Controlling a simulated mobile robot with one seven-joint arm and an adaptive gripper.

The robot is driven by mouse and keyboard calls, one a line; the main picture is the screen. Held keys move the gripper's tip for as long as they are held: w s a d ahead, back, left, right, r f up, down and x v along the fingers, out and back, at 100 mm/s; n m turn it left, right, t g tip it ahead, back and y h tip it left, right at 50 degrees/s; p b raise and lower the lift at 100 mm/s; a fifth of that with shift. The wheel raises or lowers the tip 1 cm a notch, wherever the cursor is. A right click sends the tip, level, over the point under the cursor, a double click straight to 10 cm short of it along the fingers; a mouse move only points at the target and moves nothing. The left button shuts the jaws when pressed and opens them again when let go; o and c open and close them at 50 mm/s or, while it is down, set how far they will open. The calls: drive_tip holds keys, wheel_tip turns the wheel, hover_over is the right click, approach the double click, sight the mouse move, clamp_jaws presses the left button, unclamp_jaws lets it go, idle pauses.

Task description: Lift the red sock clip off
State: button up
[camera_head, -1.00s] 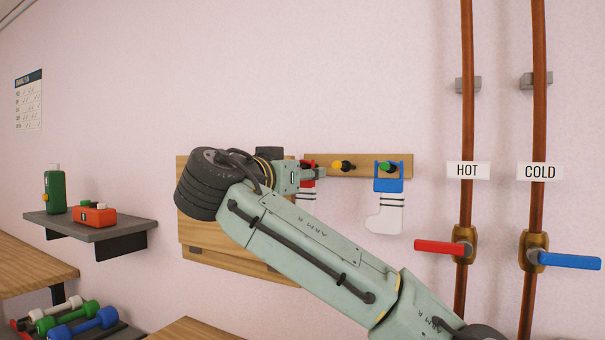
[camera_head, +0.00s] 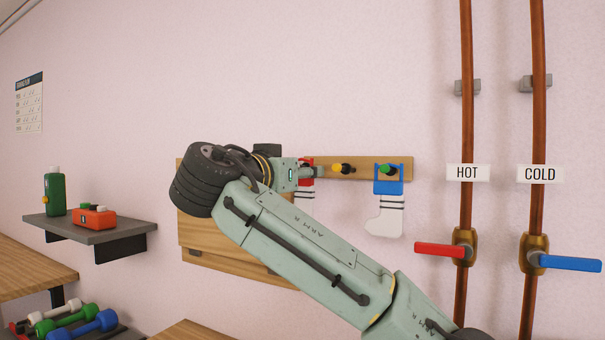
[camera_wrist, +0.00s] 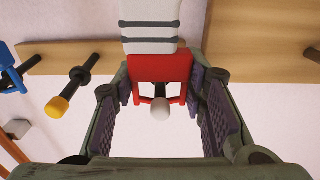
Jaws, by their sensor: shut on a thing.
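The red sock clip (camera_wrist: 148,68) holds a white sock (camera_wrist: 150,38) with dark stripes. In the wrist view its open frame is around a peg with a white knob (camera_wrist: 160,112). My gripper (camera_wrist: 161,85) is shut on the red clip, with one finger at each side of it. In the head view the red clip (camera_head: 307,162) is at the left of the peg rail (camera_head: 362,173), partly hidden by my gripper (camera_head: 310,172). The striped sock (camera_head: 304,192) hangs below it, partly hidden by my arm.
A yellow-knobbed peg (camera_head: 340,168) is bare beside the clip. A blue clip (camera_head: 389,185) with another white sock (camera_head: 385,222) hangs on the green-knobbed peg. Pipes with red (camera_head: 438,249) and blue (camera_head: 570,262) valve handles stand right. A shelf (camera_head: 92,232) is left.

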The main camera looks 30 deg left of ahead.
drive_tip(key=shift+s+d+b, duration=0.15)
drive_tip(key=shift+s+b, duration=1.45)
drive_tip(key=shift+s, duration=1.65)
